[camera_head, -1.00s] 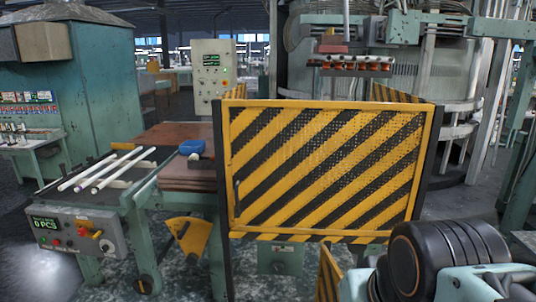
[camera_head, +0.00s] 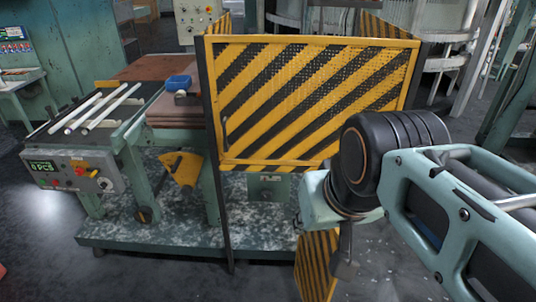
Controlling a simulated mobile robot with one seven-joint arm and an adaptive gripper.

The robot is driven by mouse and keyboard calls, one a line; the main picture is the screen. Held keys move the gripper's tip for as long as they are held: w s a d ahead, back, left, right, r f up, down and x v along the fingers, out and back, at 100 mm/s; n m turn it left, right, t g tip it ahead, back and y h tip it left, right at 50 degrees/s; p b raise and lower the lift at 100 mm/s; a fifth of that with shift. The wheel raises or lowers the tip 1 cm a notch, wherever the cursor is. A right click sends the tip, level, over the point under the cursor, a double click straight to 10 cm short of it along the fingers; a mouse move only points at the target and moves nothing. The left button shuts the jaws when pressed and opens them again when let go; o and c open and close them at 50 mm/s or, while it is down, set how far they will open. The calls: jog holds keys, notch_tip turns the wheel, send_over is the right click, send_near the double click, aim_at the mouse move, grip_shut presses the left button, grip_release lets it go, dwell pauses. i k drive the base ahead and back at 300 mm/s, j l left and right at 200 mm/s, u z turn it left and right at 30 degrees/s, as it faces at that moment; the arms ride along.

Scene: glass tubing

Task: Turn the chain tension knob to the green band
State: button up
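I cannot make out a green band or a label for the chain tension knob in this view. A round black knob (camera_head: 145,214) sits low on the teal machine frame, below the tube table. A pale round dial (camera_head: 105,184) is on the right of the control box (camera_head: 66,171), whose green display reads PCS. A small teal box (camera_head: 269,181) with a dark mark on it is under the striped guard. Part of my arm shows at the right, with a black joint and teal links. I cannot make out my gripper.
A yellow-and-black striped guard (camera_head: 305,100) stands in the middle. White glass tubes (camera_head: 104,108) lie on the table at left, near a blue tray (camera_head: 179,83). A yellow fan-shaped plate (camera_head: 181,168) hangs below. Dark floor (camera_head: 165,268) is open in front.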

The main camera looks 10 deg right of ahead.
aim_at(266, 195)
jog(key=l+u, duration=0.55)
jog(key=u, duration=0.2)
jog(key=l+u, duration=0.15)
jog(key=l, duration=0.25)
jog(key=k+l+u, duration=0.15)
jog(key=l, duration=0.25)
jog(key=k+l, duration=0.1)
jog(key=l, duration=0.3)
jog(key=l+u, duration=0.1)
jog(key=l, duration=0.25)
jog(key=k+l, duration=0.45)
jog(key=k, duration=0.35)
jog(key=i+j, duration=0.2)
jog(key=i, duration=0.2)
jog(key=i+j, duration=0.15)
jog(key=i, duration=0.2)
jog(key=i+j, duration=0.2)
jog(key=i, duration=0.2)
